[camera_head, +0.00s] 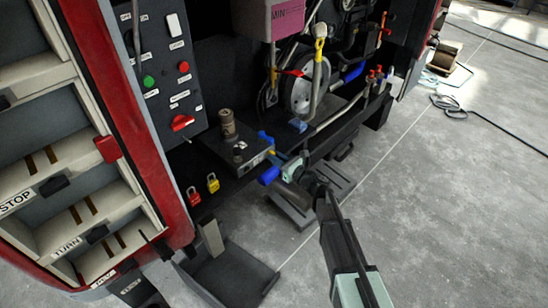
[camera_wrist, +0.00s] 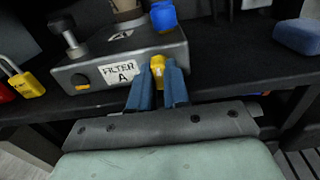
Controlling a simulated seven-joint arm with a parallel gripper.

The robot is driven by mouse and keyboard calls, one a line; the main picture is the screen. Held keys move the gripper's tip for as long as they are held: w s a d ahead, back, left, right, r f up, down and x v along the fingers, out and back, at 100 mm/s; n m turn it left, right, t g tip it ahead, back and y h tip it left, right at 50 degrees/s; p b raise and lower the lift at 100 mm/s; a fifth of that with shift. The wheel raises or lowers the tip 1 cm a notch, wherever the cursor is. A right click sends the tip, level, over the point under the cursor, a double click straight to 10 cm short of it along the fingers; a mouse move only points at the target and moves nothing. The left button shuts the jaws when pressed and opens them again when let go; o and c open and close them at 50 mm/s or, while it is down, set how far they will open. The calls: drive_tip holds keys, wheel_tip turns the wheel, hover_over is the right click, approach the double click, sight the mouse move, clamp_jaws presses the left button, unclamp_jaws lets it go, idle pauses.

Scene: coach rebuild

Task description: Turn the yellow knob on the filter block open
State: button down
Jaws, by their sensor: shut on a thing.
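The filter block is a dark metal box labelled "FILTER A" (camera_wrist: 119,72), standing on the black shelf. It also shows in the head view (camera_head: 240,152). The yellow knob (camera_wrist: 157,64) is on its front face, right of the label. My gripper (camera_wrist: 158,78) has its two blue fingers on either side of the knob and is shut on it. The fingers hide the knob's lower part and sides. In the head view my gripper (camera_head: 272,164) reaches the block's right end, and little of the knob shows.
A blue part (camera_wrist: 163,17) sits on the block just above the knob. A post (camera_head: 228,124) rises from its top. A blue block (camera_head: 298,125) lies on the shelf to the right. Open floor lies right.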

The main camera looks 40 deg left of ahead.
drive_tip(key=m, duration=0.5)
drive_tip(key=shift+m, duration=0.4)
drive_tip(key=shift+m, duration=3)
